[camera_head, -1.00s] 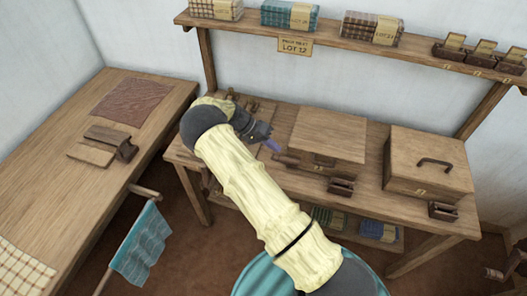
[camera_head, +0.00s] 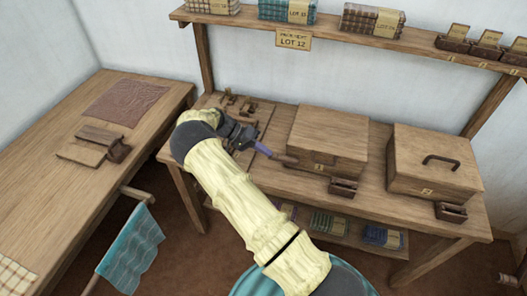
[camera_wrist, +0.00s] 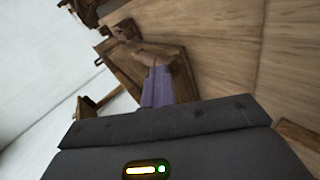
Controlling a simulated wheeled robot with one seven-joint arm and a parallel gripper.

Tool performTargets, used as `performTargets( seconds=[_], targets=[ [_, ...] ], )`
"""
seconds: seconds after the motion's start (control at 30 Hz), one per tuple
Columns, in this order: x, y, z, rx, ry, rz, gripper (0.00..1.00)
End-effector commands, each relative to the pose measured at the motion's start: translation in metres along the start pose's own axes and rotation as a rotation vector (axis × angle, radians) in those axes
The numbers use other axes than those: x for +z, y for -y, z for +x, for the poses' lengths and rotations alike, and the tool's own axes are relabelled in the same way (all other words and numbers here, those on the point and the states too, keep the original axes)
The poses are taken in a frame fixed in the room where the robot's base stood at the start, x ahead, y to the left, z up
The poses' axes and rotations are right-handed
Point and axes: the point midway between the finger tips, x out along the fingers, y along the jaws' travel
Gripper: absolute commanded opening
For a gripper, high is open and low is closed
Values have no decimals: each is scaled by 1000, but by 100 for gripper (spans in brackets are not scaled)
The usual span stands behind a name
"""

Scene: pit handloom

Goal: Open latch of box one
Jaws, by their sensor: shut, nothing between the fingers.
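Two closed wooden boxes stand on the bench (camera_head: 375,202). The left box (camera_head: 335,127) has a flat lid and a darker patch, perhaps its latch (camera_head: 324,158), on the front; too small to tell its state. The right box (camera_head: 435,150) has a dark lid handle and a small number plate. I cannot read which is box one. My gripper (camera_head: 264,150), with purple fingers, is shut and empty just left of the left box. A brown bar (camera_head: 285,159) lies between its tips and that box; contact is unclear. In the wrist view the shut fingers (camera_wrist: 158,85) point at brown wooden parts (camera_wrist: 140,52).
Small dark holders (camera_head: 343,187) stand before the boxes. Small wooden parts (camera_head: 238,104) lie at the bench's left end. A shelf (camera_head: 350,36) with cloth bundles runs above. A side table (camera_head: 60,195) stands left, with a blue cloth (camera_head: 130,243) hanging beside it.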

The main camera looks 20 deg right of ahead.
Motion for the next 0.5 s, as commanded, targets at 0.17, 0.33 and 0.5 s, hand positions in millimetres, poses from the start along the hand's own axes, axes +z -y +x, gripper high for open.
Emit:
performTargets(
  seconds=[0.17,0.33,0.5],
  targets=[
    [-1,-1,6,9,5,2,0],
    [0,-1,7,11,6,1,0],
    [-1,-12,0,12,7,3,0]
  ],
)
